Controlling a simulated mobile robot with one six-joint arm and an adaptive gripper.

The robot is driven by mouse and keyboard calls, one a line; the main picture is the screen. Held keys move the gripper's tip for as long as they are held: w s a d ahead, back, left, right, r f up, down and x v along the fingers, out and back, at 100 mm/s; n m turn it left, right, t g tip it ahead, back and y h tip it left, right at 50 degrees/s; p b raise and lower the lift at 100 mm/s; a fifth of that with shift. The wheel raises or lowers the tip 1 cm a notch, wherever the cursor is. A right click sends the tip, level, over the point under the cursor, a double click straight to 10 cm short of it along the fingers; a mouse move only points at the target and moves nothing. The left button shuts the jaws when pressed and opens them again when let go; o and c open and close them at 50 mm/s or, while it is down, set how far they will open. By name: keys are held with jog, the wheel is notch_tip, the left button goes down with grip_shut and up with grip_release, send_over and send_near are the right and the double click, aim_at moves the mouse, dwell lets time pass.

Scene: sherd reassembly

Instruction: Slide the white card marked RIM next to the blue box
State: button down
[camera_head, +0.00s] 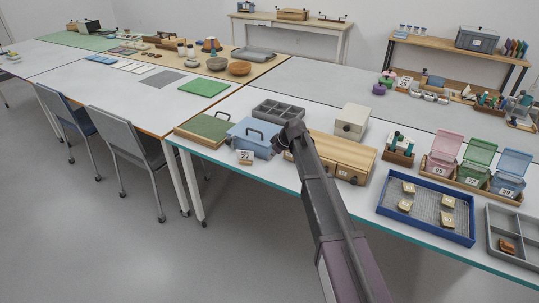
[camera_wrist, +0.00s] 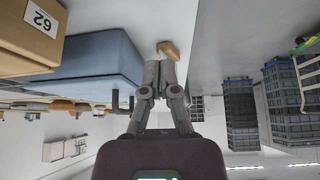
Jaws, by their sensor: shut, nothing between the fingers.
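The blue box (camera_head: 252,138) with a dark handle stands near the table's front edge in the head view. A small white card (camera_head: 246,155) on a tan block stands close in front of it; its marking is too small for me to read. In the wrist view, which is upside down, the blue box (camera_wrist: 100,55) fills the left, and a small tan block (camera_wrist: 170,48) lies right at my fingertips. My gripper (camera_wrist: 163,60) is shut with nothing held. Whether it touches the block I cannot tell. In the head view my arm hides the fingertips.
A green-topped case (camera_head: 205,128) is left of the blue box, and a grey divided tray (camera_head: 278,111) is behind. The table's teal front edge is close.

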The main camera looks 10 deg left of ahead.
jog(key=shift+p+v, duration=0.5)
jog(key=shift+v, duration=0.35)
jog(key=s+d+r+m+g+h+p, duration=0.1)
jog(key=s+d+r+m+h+p, duration=0.1)
jog(key=s+d, duration=0.8)
jog(key=s+d+r+m+h+p, duration=0.1)
jog(key=s+d+r+m+p, duration=0.1)
jog(key=s+d+m, duration=0.4)
jog(key=s+d+r+m+g+h+p, duration=0.1)
jog(key=s+d+m+p, duration=0.3)
jog(key=s+d, duration=1.1)
jog(key=shift+s+d+r+m+g+h+p, duration=0.3)
jog(key=shift+r+m+h, duration=0.25)
jog(key=shift+h, duration=0.25)
